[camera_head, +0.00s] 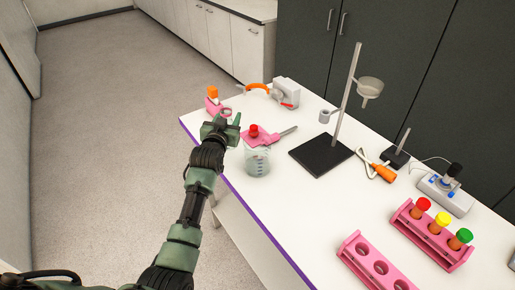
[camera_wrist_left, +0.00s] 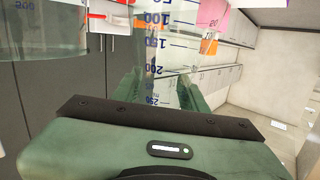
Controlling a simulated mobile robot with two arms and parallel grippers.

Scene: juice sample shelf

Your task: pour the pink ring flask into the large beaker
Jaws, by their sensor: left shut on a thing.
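My left gripper (camera_head: 220,128) is over the table's left edge. In the left wrist view its fingers are shut on a clear, graduated glass vessel (camera_wrist_left: 165,50), apparently the pink ring flask. In the head view that vessel is mostly hidden; a small pinkish ring (camera_head: 226,112) shows just beyond the fingers. The large beaker (camera_head: 257,163), clear glass with dark markings, stands upright near the table edge, right of my gripper and apart from it. Part of a marked glass, probably this beaker, shows at the upper left of the wrist view (camera_wrist_left: 28,22). My right gripper is not in view.
Beyond the gripper are a pink item with an orange top (camera_head: 212,99) and a grey device (camera_head: 286,92). A pink piece with a red knob (camera_head: 268,141) lies behind the beaker. A stand (camera_head: 321,155) is to its right. Pink racks (camera_head: 432,232) are at the front right.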

